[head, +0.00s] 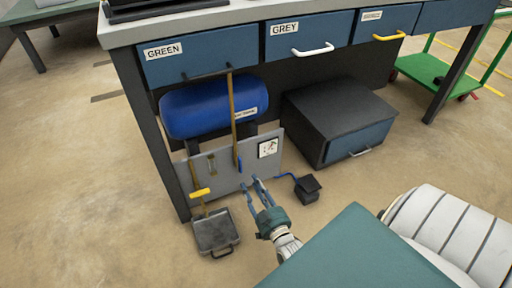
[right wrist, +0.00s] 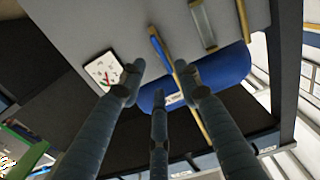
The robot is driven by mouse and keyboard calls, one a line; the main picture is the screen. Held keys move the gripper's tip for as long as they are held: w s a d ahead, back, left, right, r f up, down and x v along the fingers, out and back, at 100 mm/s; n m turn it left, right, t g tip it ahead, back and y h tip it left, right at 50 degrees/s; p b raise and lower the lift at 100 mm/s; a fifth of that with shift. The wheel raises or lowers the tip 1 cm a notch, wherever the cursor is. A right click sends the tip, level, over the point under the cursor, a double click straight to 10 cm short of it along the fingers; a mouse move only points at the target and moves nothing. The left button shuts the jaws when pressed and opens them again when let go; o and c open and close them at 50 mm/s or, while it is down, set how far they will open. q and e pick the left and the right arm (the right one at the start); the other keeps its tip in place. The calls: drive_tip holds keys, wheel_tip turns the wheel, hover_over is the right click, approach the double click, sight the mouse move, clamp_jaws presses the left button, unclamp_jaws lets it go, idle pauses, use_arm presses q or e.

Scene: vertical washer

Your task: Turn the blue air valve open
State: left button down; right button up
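The blue air valve's lever (head: 240,164) shows as a short upright blue strip beside a yellow pipe (head: 232,115), on a grey panel (head: 222,170) under the bench. In the right wrist view the blue lever (right wrist: 159,48) lies just beyond my fingertips, beside the yellow pipe. My right gripper (head: 257,184) is in front of the panel, low and a little right of the lever. Its fingers (right wrist: 160,74) are spread with nothing between them; they look apart from the lever. My left gripper is not in view.
A blue tank (head: 205,106) sits behind the panel. A yellow handle (head: 200,192) and grey tray (head: 215,232) are at left. A small black pedal-like box (head: 307,188) and dark cabinet (head: 335,120) stand right. Drawers (head: 205,56) hang above.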

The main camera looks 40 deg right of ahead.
drive_tip(key=shift+v, duration=1.4)
drive_tip(key=shift+r, duration=0.1)
